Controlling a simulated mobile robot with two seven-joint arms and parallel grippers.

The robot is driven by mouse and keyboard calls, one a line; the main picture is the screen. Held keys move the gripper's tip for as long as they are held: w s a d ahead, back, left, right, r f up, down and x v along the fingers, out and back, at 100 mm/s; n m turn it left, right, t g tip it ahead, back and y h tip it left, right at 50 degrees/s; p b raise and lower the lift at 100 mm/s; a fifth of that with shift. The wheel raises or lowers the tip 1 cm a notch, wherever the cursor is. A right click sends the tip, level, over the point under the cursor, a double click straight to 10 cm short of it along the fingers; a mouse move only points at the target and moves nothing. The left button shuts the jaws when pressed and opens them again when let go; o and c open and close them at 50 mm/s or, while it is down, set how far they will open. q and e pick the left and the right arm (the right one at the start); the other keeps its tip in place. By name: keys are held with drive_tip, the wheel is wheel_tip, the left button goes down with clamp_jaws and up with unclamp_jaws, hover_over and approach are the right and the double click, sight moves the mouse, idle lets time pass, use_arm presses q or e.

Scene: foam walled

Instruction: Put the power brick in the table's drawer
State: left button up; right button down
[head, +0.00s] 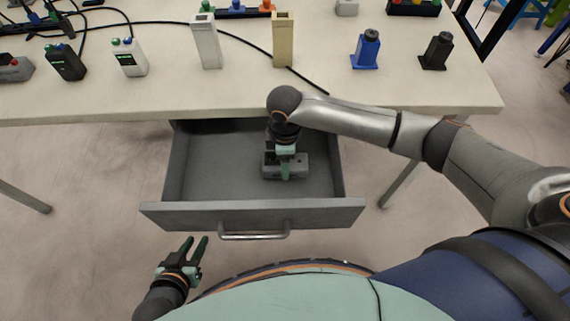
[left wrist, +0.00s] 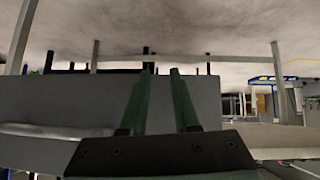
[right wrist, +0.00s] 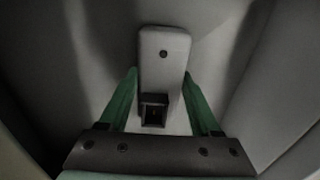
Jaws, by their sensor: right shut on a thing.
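The power brick (head: 300,165) is a grey block inside the table's open drawer (head: 220,214). It also shows in the right wrist view (right wrist: 163,70), pale, with a dark screw and a dark square socket. My right gripper (head: 285,174) reaches down into the drawer and is shut on the brick, one green finger on each side. Whether the brick touches the drawer floor I cannot tell. My left gripper (head: 197,241) is open and empty in front of the drawer, left of its handle (head: 253,231); the drawer front fills much of the left wrist view.
The drawer floor (head: 215,180) around the brick looks empty. The white tabletop (head: 240,95) above holds black chargers, a white block (head: 206,42), a beige block (head: 283,40), a blue item (head: 366,50), a black item (head: 436,51) and cables. My right forearm passes over the table's front edge.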

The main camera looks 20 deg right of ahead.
drive_tip(key=shift+r, duration=0.1)
use_arm(q)
drive_tip(key=shift+w+r, duration=0.15)
drive_tip(key=shift+r, duration=0.05)
use_arm(e)
drive_tip(key=shift+c, duration=0.5)
unclamp_jaws()
drive_tip(key=shift+r+p, duration=0.65)
drive_tip(key=shift+p, duration=0.2)
wheel_tip(320, 180, up, 7)
drive_tip(key=p, duration=0.8)
drive_tip(key=shift+r, duration=0.15)
use_arm(q)
drive_tip(key=s+a+r+y+p, duration=0.1)
drive_tip(key=s+a+r+p, duration=0.1)
drive_tip(key=r, duration=0.8)
drive_tip(key=shift+a+n+p, duration=0.3)
drive_tip(key=shift+a+p, duration=0.5)
drive_tip(key=shift+p, duration=0.3)
use_arm(e)
drive_tip(key=shift+r, duration=1.7)
